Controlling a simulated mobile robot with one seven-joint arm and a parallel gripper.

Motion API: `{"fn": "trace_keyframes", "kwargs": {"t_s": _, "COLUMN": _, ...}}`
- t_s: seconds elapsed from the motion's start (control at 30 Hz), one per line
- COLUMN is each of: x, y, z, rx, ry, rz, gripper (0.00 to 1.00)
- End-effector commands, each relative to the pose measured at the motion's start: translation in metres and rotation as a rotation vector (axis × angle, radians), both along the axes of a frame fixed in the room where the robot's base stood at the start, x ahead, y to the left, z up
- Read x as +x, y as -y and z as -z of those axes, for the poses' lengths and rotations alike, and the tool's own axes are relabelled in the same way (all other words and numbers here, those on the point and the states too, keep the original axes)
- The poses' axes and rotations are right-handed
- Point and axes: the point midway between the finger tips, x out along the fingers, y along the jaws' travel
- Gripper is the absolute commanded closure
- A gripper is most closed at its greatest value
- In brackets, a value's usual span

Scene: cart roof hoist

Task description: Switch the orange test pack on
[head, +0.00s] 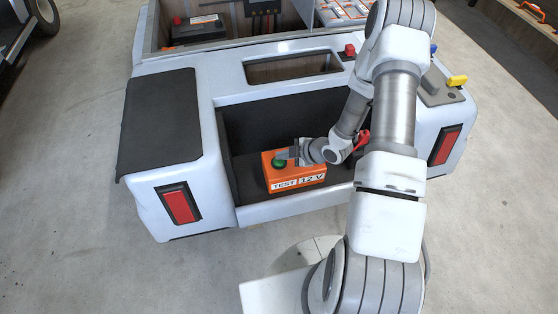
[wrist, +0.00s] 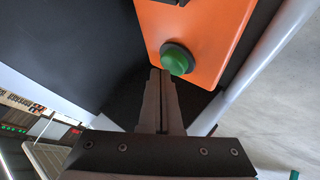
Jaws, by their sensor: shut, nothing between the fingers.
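The orange test pack (head: 296,177) sits in the dark recess at the back of the cart, with "TEST" and "12 V" labels on its front. A green round button (head: 279,161) is on its top, near the left end. In the wrist view the green button (wrist: 177,60) stands out from the orange face (wrist: 205,30) of the pack. My gripper (head: 291,154) is at the top of the pack, close to the button. In the wrist view its fingers (wrist: 163,75) are shut and empty, with their tips just beside the button. I cannot tell whether they touch it.
The recess floor and walls (head: 240,165) surround the pack. A red knob (head: 349,50) and yellow (head: 457,80) and blue levers are on the cart's upper right. A black battery (head: 197,29) is in the bay behind. Open floor lies left of the cart.

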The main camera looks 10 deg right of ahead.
Motion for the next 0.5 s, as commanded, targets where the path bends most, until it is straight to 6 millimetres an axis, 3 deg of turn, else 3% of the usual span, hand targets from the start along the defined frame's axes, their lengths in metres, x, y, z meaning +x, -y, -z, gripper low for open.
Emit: {"fn": "trace_keyframes", "kwargs": {"t_s": 0.5, "x": 0.0000, "y": 0.0000, "z": 0.0071, "rx": 0.000, "ry": 0.000, "rz": 0.000, "gripper": 1.00}}
